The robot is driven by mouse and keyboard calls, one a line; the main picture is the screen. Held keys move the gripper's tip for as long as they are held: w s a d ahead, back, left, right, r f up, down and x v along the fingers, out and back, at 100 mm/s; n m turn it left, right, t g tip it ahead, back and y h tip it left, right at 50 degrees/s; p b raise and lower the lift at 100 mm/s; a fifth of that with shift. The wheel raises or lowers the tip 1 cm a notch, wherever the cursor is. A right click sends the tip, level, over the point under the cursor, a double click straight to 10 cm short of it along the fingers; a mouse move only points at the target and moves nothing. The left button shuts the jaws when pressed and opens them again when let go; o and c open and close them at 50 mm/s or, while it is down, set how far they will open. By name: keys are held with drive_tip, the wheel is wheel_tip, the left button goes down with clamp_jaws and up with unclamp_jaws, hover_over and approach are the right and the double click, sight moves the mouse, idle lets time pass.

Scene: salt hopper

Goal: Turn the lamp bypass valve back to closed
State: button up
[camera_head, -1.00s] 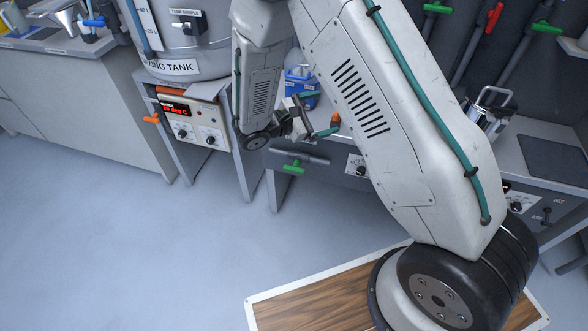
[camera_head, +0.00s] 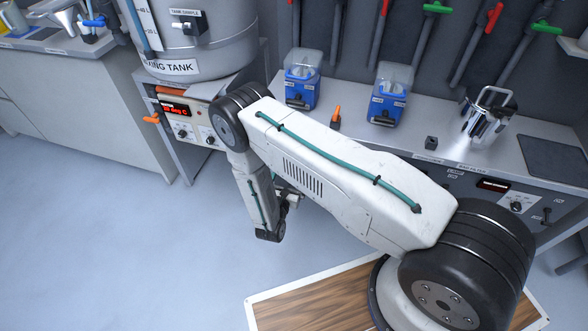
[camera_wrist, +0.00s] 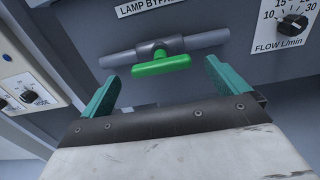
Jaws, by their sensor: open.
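The lamp bypass valve has a green T-handle (camera_wrist: 161,65) lying nearly along its grey pipe (camera_wrist: 205,39) in the wrist view. A label reading "LAMP BYPA…" (camera_wrist: 152,5), cut off at the top edge, is above it. My gripper (camera_wrist: 160,82) is open and empty, its teal fingers spread to either side with the green handle ahead between them. No contact shows. In the head view my arm covers the valve, and my wrist (camera_head: 283,205) is in front of the bench.
A flow dial (camera_wrist: 292,22) is right of the valve. An orange-handled valve (camera_head: 151,119) and a temperature panel (camera_head: 190,125) are at left. The floor (camera_head: 130,240) in front is clear.

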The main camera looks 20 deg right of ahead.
drive_tip(key=shift+x, duration=2.35)
drive_tip(key=c, duration=1)
drive_tip(key=m, duration=0.4)
drive_tip(key=shift+m, duration=0.3)
drive_tip(key=m, duration=0.4)
drive_tip(key=shift+s+d+m, duration=0.1)
drive_tip(key=shift+m, duration=0.2)
drive_tip(key=m, duration=0.4)
drive_tip(key=shift+f, duration=0.1)
drive_tip(key=shift+m, duration=2)
